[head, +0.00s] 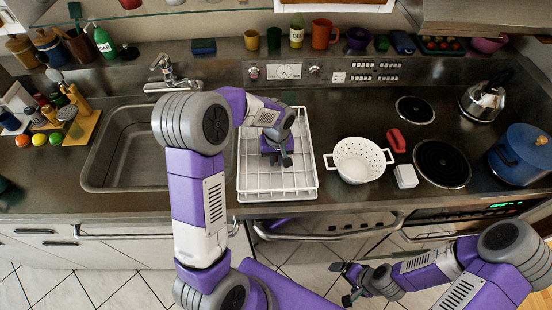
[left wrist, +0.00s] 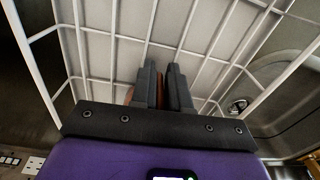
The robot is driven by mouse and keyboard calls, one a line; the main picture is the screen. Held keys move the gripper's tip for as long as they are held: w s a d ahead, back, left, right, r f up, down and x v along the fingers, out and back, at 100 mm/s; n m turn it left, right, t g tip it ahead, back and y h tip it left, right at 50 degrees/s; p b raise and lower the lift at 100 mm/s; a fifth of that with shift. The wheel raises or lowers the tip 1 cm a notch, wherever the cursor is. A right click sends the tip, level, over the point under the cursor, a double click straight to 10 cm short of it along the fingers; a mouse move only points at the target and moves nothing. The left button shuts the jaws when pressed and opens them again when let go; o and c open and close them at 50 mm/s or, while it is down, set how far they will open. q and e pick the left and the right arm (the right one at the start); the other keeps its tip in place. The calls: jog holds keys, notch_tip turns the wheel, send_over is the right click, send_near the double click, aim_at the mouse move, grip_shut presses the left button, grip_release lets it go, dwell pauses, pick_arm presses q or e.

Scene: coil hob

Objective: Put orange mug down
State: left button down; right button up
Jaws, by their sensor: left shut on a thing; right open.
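My left gripper (head: 279,156) is low over the white wire dish rack (head: 309,165), pointing down at its grid. In the left wrist view its fingers (left wrist: 163,88) are nearly together, shut on an orange-brown thing (left wrist: 201,105) that shows only in slivers beside them. The fingers hide most of it, so I cannot tell its shape or whether it touches the rack. An orange-red mug (head: 321,34) stands on the back ledge. My right gripper (head: 349,283) is open and empty, low in front of the counter.
The sink (head: 128,150) is left of the rack. A white colander (head: 358,160), a red object (head: 396,140) and a small white block (head: 405,176) are to its right. Further right are the hob coils (head: 441,163), a kettle (head: 485,98) and a blue pot (head: 522,152).

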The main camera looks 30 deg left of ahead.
pick_arm(q)
jog(key=c, duration=1.1)
grip_release()
jog(key=shift+r, duration=0.2)
notch_tip(320, 180, up, 12)
jog(key=p, duration=0.1)
jog(key=shift+d, duration=0.25)
jog(key=shift+f, duration=0.15)
